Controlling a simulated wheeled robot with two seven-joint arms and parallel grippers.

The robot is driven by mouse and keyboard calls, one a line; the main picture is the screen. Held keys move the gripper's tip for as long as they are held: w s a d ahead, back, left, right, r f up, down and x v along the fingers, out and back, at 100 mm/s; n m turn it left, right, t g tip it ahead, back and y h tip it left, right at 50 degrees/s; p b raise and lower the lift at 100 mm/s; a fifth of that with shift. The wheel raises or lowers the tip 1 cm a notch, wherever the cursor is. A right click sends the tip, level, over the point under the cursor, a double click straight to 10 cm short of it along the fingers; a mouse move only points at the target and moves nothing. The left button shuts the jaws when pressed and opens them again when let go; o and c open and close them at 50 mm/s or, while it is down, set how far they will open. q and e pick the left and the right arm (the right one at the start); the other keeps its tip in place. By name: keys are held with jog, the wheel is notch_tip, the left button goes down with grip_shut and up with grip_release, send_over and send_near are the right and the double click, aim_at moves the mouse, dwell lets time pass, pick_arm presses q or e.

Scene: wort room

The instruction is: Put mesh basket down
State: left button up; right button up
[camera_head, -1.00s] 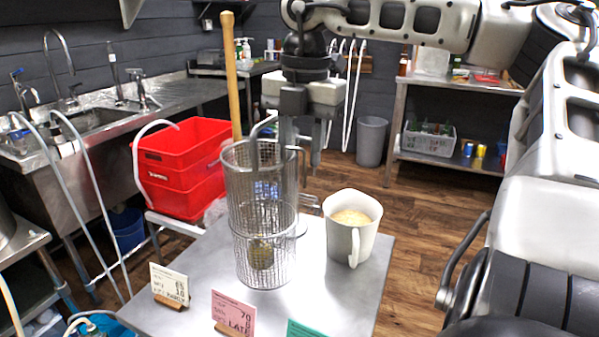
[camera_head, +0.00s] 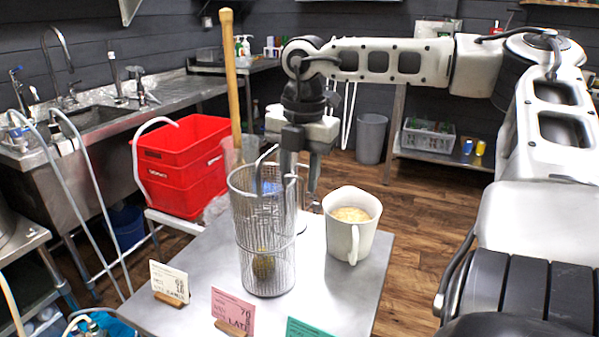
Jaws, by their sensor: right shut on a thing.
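The mesh basket (camera_head: 243,225) is a tall, upright wire cylinder over the left-middle of the small steel table (camera_head: 335,290). A small yellow-green thing (camera_head: 263,266) shows low inside it through the wires. My right gripper (camera_head: 300,182) points down at the basket's upper right rim and is shut on the basket, on its handle as far as I can see. The fingertips are partly hidden. The basket's foot looks level with the tabletop, but I cannot tell if it bears on it. My left gripper is not in view.
A cream jug (camera_head: 352,226) with pale contents stands close right of the basket. White (camera_head: 169,283), pink (camera_head: 233,311) and teal (camera_head: 305,328) cards stand along the front edge. Red crates (camera_head: 182,168) and a wooden pole (camera_head: 232,80) are behind left. The table's front right is clear.

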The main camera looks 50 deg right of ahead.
jog(key=o, duration=1.1)
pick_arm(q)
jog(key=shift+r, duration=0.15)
pick_arm(e)
jog(key=shift+r+p, duration=0.3)
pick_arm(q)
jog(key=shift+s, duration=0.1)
pick_arm(e)
jog(key=r, duration=1.1)
jog(key=shift+s+d+r, duration=0.1)
jog(key=shift+s+r, duration=0.2)
